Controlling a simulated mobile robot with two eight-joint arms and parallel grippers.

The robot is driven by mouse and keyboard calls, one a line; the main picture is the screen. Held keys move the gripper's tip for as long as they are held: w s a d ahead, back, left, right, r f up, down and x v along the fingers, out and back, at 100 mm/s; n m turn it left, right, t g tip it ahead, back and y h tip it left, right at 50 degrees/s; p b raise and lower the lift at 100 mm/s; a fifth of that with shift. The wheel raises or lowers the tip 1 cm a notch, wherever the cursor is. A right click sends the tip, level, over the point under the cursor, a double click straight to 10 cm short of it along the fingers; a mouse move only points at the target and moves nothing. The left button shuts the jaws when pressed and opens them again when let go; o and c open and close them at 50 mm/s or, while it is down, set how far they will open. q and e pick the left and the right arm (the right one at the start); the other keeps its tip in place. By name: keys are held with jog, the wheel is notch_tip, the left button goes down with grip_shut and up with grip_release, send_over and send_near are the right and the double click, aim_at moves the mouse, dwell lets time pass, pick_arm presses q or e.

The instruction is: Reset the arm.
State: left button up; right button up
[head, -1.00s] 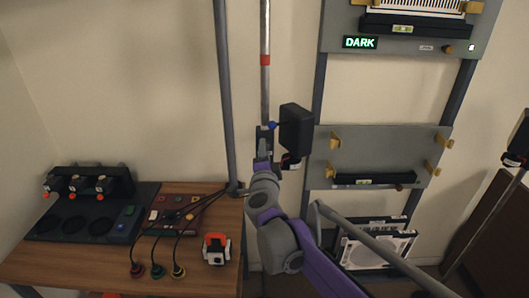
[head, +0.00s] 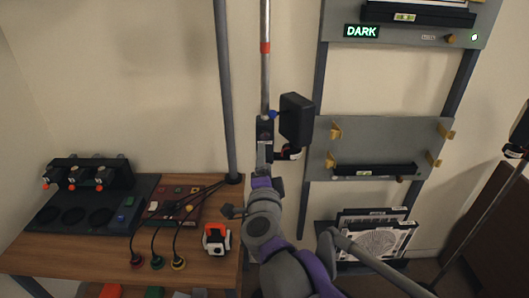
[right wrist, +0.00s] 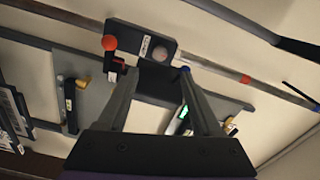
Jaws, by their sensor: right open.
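My right arm rises from the bottom of the head view. Its gripper (head: 264,150) points up along the vertical metal rail, beside a black box (head: 296,120) with a blue knob (head: 272,114). In the right wrist view the gripper (right wrist: 158,74) has its two fingers apart and nothing shows held between them. A dark labelled block (right wrist: 143,43) with a round knob lies beyond the fingertips. A red ball (right wrist: 109,43) and the blue knob (right wrist: 185,69) show near the tips. I cannot tell whether the fingers touch any of these. My left gripper is not in view.
A wooden bench (head: 195,264) at left holds a black unit (head: 90,172), cables and an orange-white device (head: 217,239). A grey panel rack (head: 385,133) stands right of the rail, with patterned plates (head: 380,240) below. A green DARK sign (head: 362,31) is lit.

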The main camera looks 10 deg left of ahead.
jog(key=shift+s, duration=0.75)
jog(key=shift+d, duration=0.1)
jog(key=s+d+f+n+g+h+p, duration=0.1)
jog(key=s+d+f+n+g, duration=0.5)
jog(key=s+d+f, duration=0.5)
jog(key=s+d+f+n+g+p, duration=0.2)
jog(key=s+d+f+n+g, duration=0.4)
jog(key=s+d+f, duration=0.6)
jog(key=s+n, duration=0.2)
jog(key=s, duration=0.2)
jog(key=shift+s+d+f+g+h, duration=0.2)
jog(key=shift+s+g+h, duration=0.1)
jog(key=shift+h, duration=0.1)
